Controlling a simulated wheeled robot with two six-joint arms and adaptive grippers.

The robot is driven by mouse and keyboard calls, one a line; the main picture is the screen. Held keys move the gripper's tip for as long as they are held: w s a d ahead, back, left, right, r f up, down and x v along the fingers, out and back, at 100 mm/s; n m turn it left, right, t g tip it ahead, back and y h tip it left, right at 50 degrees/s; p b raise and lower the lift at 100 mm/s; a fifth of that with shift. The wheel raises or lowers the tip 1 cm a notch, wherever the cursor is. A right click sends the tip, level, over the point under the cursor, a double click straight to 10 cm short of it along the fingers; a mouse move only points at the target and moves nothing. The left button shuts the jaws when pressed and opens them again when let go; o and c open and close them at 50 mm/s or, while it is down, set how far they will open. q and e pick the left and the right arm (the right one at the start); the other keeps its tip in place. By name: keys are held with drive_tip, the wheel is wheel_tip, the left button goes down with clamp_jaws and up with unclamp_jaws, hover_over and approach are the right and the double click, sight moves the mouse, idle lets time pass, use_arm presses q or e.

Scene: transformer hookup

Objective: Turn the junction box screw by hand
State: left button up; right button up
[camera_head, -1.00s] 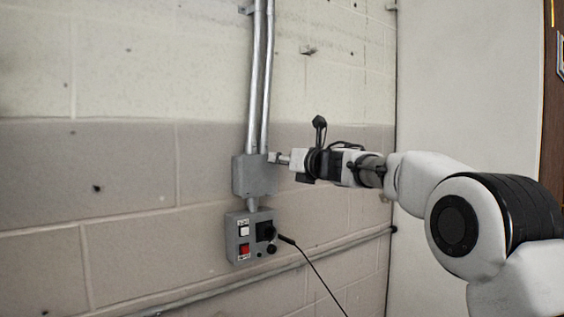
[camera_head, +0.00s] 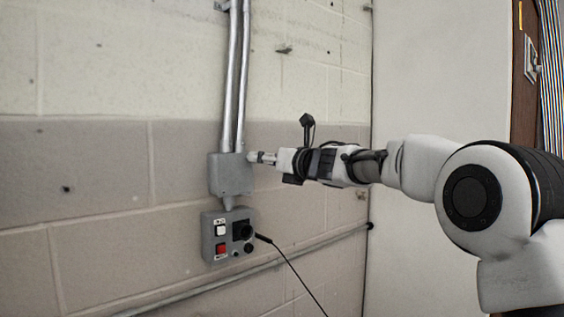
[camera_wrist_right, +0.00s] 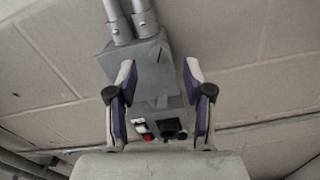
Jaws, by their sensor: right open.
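The grey junction box (camera_head: 231,176) is fixed to the block wall, with two metal conduits entering its top. My right gripper (camera_head: 256,157) is at the box's upper right edge in the head view. In the right wrist view the same box (camera_wrist_right: 150,72) lies between and beyond the open fingers of my right gripper (camera_wrist_right: 160,88), with nothing held. A dark slanted mark shows on the box's face near its top in that view; I cannot tell if it is the screw. Whether the fingertips touch the box is unclear. My left gripper is not in view.
A grey control box (camera_head: 228,236) with a white button, a red button and a black plug hangs below the junction box. A black cable (camera_head: 290,266) runs down from it. A horizontal pipe (camera_head: 290,254) crosses the wall. A brown door frame (camera_head: 526,80) is at far right.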

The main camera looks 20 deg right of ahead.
drive_tip(key=v, duration=0.8)
drive_tip(key=shift+s+r, duration=0.1)
